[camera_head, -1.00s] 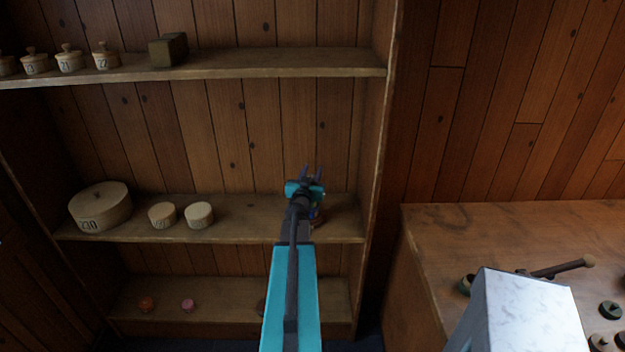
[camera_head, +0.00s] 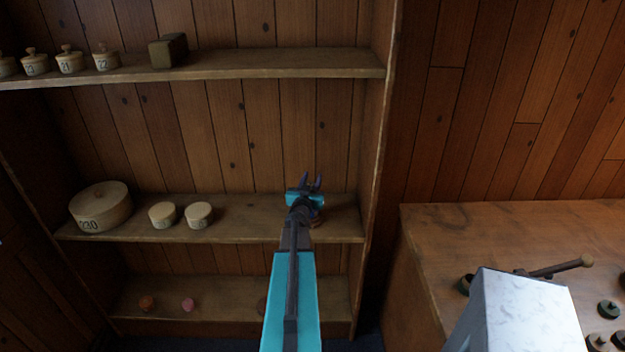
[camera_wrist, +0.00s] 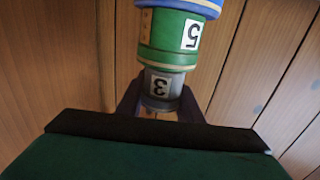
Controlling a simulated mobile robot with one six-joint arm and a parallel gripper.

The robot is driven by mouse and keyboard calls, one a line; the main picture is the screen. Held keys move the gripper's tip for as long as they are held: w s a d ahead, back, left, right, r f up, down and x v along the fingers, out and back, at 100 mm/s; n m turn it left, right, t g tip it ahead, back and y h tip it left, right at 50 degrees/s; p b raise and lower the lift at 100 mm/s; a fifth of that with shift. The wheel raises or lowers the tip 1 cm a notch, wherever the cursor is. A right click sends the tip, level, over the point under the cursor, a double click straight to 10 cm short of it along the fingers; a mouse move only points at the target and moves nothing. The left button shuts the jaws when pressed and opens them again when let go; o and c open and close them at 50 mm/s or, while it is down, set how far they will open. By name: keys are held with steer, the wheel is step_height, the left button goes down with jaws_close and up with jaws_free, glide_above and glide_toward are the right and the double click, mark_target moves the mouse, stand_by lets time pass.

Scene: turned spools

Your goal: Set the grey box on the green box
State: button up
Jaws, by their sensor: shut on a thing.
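The grey box (camera_wrist: 178,86), a small round box with a label reading 3, is between the fingers of my gripper (camera_wrist: 160,104) in the wrist view. My gripper is shut on it. The green box (camera_wrist: 165,32), labelled 5, is directly against the grey box in that view, in line with it, with no clear gap. A blue round box (camera_wrist: 200,6) adjoins the green one on its other side, partly cut off by the frame. In the head view my gripper (camera_head: 311,182) is over the right part of the middle shelf, and my arm hides most of the boxes there.
On the middle shelf (camera_head: 255,232), a large round box (camera_head: 101,208) and two small pale boxes (camera_head: 163,215) (camera_head: 199,215) stand to the left. The upright panel (camera_head: 376,150) is close on the right. The upper shelf (camera_head: 270,66) is above. A wooden counter (camera_head: 500,230) is at right.

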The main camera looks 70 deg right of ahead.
steer(key=shift+f, duration=0.2)
steer(key=o, duration=1)
steer(key=shift+o, duration=0.2)
steer(key=shift+r, duration=0.15)
steer(key=shift+s+a, duration=0.1)
steer(key=shift+a, duration=0.3)
steer(key=s+a+b, duration=0.1)
steer(key=a, duration=0.9)
steer(key=shift+s+a, duration=0.3)
steer(key=shift+a, duration=0.1)
